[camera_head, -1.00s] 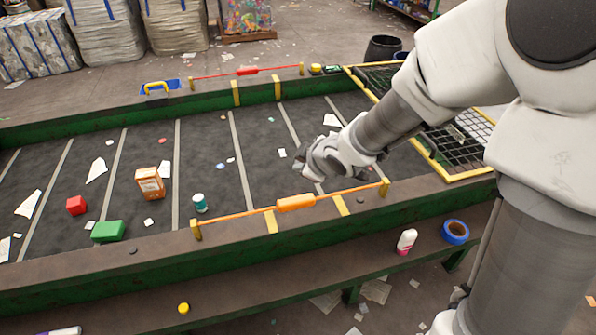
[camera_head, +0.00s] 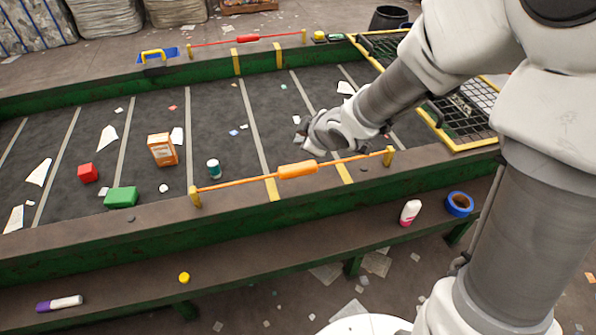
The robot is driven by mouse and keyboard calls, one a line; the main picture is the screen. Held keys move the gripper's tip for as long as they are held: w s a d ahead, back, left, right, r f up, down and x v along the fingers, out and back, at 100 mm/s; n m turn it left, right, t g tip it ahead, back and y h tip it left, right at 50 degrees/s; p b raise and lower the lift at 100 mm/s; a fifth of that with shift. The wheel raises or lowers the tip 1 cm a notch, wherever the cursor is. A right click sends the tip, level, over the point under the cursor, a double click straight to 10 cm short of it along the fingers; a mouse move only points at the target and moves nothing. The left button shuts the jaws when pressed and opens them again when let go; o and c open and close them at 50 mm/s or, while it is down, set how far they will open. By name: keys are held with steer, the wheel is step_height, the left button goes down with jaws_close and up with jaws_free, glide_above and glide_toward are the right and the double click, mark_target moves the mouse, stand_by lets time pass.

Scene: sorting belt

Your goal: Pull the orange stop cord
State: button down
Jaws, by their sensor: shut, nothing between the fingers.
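The orange stop cord (camera_head: 240,180) runs between two yellow posts along the near rail of the belt. A thicker orange handle (camera_head: 297,170) sits at its middle. My gripper (camera_head: 302,140) is just behind the handle in the picture, over the belt. It is shut and empty. Its fingertips are small and partly turned away, and I cannot tell whether they touch the cord.
A red cord (camera_head: 238,39) spans the far rail. The belt (camera_head: 65,130) carries an orange box (camera_head: 162,150), a red cube (camera_head: 88,173), a green block (camera_head: 120,197) and a teal-white can (camera_head: 213,169). A yellow-framed grate (camera_head: 470,120) stands right. A bottle (camera_head: 410,212) and blue tape roll (camera_head: 459,204) lie on the near ledge.

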mark_target(301, 169)
steer(key=shift+f+b, duration=2.25)
steer(key=shift+f, duration=0.7)
steer(key=shift+f+b, duration=0.3)
steer(key=shift+b, duration=0.1)
steer(key=shift+f+b, duration=1.55)
steer(key=shift+f, duration=0.15)
stand_by(0.8)
stand_by(0.3)
steer(key=shift+r+p, duration=2.05)
steer(key=shift+r, duration=0.05)
step_height(301, 169, up, 5)
steer(key=p, duration=0.5)
